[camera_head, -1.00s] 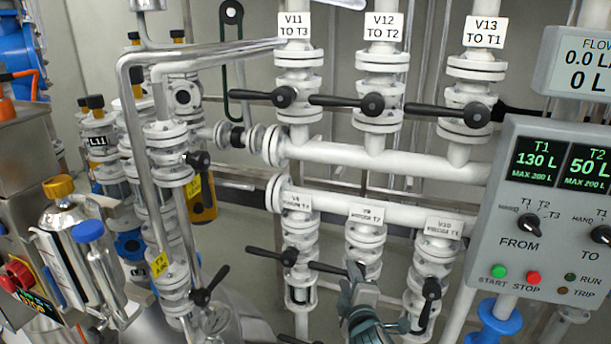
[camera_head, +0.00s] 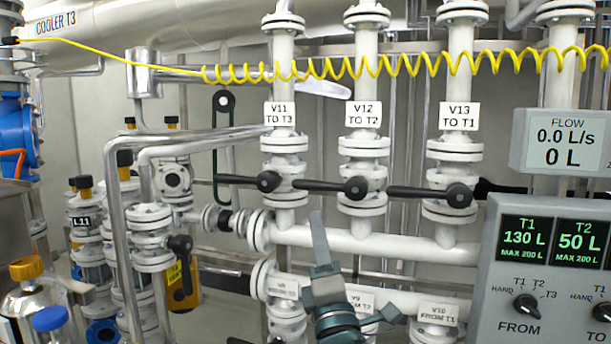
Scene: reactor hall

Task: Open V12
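The V12 label (camera_head: 363,114) reads "V12 TO T2" and sits on a white vertical pipe. Below it is the V12 valve with a black lever handle (camera_head: 318,185). The lever lies horizontal, across the pipe, pointing left from its round hub (camera_head: 355,188). My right gripper (camera_head: 318,222), grey-green, rises from the bottom of the view, its tip below the lever with a visible gap in the picture. It appears empty; its finger opening is seen too edge-on to judge. My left gripper is not in view.
V11's lever (camera_head: 240,180) and V13's lever (camera_head: 420,192) are also horizontal, close on either side. A white horizontal pipe (camera_head: 400,246) runs below the valves. A coiled yellow hose (camera_head: 400,66) crosses above. The control panel (camera_head: 545,265) stands at right.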

